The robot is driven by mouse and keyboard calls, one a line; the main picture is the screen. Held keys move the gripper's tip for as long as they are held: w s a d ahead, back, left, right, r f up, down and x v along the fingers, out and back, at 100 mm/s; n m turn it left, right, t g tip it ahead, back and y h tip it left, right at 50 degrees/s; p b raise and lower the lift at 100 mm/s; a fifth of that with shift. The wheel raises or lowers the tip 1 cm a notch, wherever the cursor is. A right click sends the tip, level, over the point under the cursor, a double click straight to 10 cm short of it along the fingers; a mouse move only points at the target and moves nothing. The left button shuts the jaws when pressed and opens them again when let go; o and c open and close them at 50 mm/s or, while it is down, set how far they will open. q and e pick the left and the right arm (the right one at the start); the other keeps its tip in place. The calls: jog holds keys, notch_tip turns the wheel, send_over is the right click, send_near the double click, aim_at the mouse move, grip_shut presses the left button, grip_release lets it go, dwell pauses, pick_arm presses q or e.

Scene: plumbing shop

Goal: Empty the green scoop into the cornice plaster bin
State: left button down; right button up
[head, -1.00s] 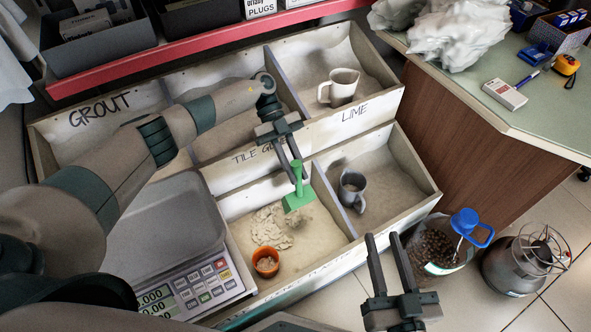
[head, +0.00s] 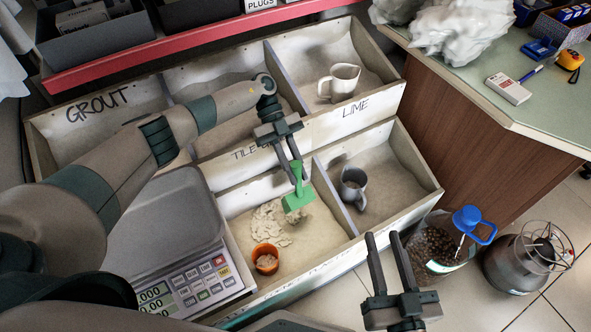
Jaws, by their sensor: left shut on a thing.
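The green scoop (head: 297,200) is held by its upright handle in my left gripper (head: 299,172), which is shut on it. The scoop's head hangs low over the front left bin (head: 325,225), at the right edge of a patch of pale lumpy plaster (head: 270,222). I cannot see whether the scoop holds anything. My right gripper (head: 385,237) is open and empty, in front of the bins at the lower right.
An orange cup (head: 265,258) with pale contents stands in the same bin. A scale (head: 165,235) stands left; a blue-lidded jar (head: 440,245) and a gas burner (head: 520,262) stand right.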

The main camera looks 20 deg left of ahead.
pick_arm(q)
notch_tip(320, 180, up, 2)
jog(key=shift+r+p, duration=0.2)
jog(key=shift+p, duration=0.65)
jog(key=shift+f, duration=0.1)
notch_tip(320, 180, down, 3)
jog(key=shift+r+b, duration=0.15)
jog(key=shift+b, duration=1)
jog(key=shift+r, duration=0.2)
